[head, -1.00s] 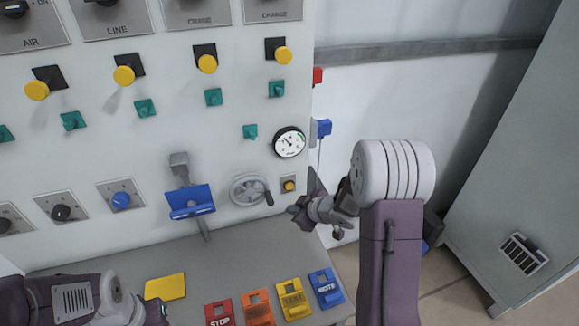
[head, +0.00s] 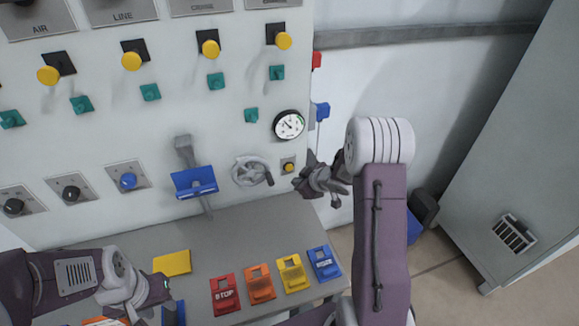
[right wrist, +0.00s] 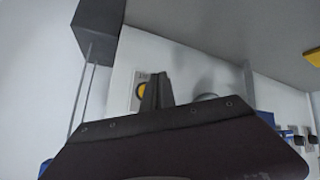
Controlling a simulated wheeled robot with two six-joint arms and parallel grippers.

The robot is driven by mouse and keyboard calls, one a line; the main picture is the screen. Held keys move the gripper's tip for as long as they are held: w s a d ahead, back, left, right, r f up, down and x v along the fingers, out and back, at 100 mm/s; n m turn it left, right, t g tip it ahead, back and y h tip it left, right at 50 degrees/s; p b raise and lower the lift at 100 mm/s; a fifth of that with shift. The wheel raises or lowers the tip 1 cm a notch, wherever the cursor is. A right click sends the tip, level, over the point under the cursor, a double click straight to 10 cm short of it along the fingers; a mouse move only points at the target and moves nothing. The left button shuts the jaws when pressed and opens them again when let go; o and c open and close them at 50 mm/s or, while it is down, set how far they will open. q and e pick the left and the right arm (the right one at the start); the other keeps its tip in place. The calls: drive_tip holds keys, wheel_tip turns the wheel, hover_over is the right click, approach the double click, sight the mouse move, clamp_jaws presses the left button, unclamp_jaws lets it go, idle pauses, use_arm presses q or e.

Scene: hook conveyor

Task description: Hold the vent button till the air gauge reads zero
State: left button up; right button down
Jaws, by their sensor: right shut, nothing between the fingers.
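The vent button appears to be the small yellow button (head: 289,167) on a grey plate at the panel's lower right, right of the handwheel. The round white air gauge (head: 289,125) is above it; its needle is too small to read exactly. My right gripper (head: 300,183) is shut and empty, just below and right of the button. In the right wrist view the shut fingers (right wrist: 157,90) partly overlap the yellow button (right wrist: 140,91); contact cannot be told. My left gripper (head: 163,291) is low over the desk; its finger opening is unclear.
The grey handwheel (head: 250,171) is close left of the button, with a blue holder (head: 194,182) further left. Red, orange, yellow and blue tags (head: 261,284) lie on the desk. A grey cabinet (head: 520,170) stands at the right.

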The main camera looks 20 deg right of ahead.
sight(289, 167)
drive_tip(key=w+p, duration=0.2)
drive_tip(key=w, duration=0.1)
drive_tip(key=shift+w+d, duration=0.1)
drive_tip(key=shift+w, duration=0.15)
idle(1.9)
drive_tip(key=shift+w+p, duration=0.45)
